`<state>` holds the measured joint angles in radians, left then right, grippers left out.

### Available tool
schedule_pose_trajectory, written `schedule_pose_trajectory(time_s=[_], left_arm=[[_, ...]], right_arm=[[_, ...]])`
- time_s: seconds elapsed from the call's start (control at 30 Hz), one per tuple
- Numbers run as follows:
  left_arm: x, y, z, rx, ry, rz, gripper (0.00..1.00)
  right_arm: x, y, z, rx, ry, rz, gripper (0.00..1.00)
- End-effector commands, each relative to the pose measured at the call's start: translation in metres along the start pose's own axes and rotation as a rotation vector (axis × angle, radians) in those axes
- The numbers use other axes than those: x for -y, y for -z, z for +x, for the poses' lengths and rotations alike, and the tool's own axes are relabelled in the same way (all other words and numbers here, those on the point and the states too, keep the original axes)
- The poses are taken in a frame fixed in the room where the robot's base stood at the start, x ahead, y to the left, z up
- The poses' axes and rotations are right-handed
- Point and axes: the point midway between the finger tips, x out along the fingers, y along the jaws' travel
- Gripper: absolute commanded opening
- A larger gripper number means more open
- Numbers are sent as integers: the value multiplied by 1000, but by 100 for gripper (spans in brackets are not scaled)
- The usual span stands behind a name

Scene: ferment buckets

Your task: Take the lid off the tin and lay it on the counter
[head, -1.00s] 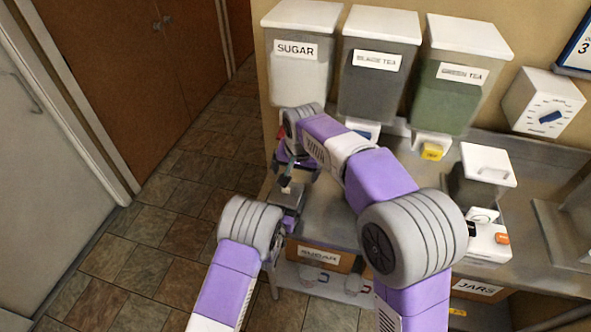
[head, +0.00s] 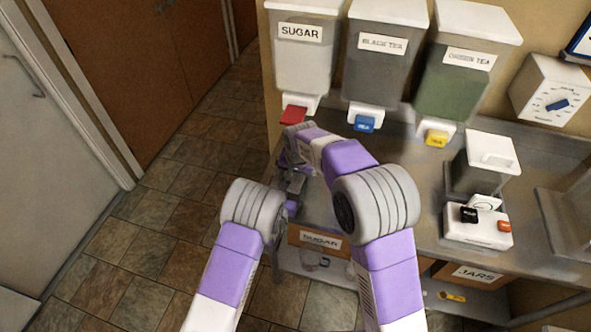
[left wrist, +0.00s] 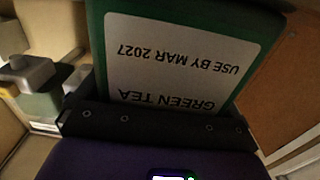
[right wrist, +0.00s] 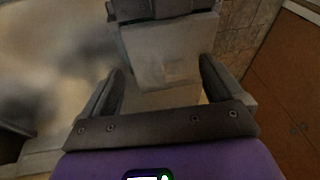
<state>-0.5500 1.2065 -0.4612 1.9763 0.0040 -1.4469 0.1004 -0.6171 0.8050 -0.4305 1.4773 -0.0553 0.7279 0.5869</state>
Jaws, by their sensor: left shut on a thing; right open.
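The tin (left wrist: 176,60) is green with a pale label reading GREEN TEA, USE BY MAR 2027, upside down in the left wrist view. My left gripper (left wrist: 155,118) is shut on it. In the head view my left gripper (head: 290,188) is at the counter's left end, and the tin is hard to make out behind my arms. My right gripper (right wrist: 160,95) is open. A grey, square-edged piece (right wrist: 165,55) shows ahead between its fingers; I cannot tell whether it is the lid or my other gripper. The right fingers do not visibly grip it.
A lidded grey container (head: 486,165) stands above a white device (head: 478,230) at right. The grey counter (head: 415,200) has bare room in the middle. Boxes sit beneath.

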Motion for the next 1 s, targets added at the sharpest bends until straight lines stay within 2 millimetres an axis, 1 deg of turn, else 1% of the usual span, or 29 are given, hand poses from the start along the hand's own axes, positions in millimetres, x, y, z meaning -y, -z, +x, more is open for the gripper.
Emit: schedule_pose_trajectory(time_s=[0.17, 0.2, 0.37, 0.6, 1.0], left_arm=[[0, 0, 0, 1, 0, 0, 40], [0, 0, 0, 1, 0, 0, 40], [0, 0, 0, 1, 0, 0, 40], [0, 0, 0, 1, 0, 0, 40], [0, 0, 0, 1, 0, 0, 40]], right_arm=[[0, 0, 0, 0, 0, 0, 94], [0, 0, 0, 0, 0, 0, 92], [0, 0, 0, 0, 0, 0, 68], [0, 0, 0, 0, 0, 0, 31], [0, 0, 0, 0, 0, 0, 30]])
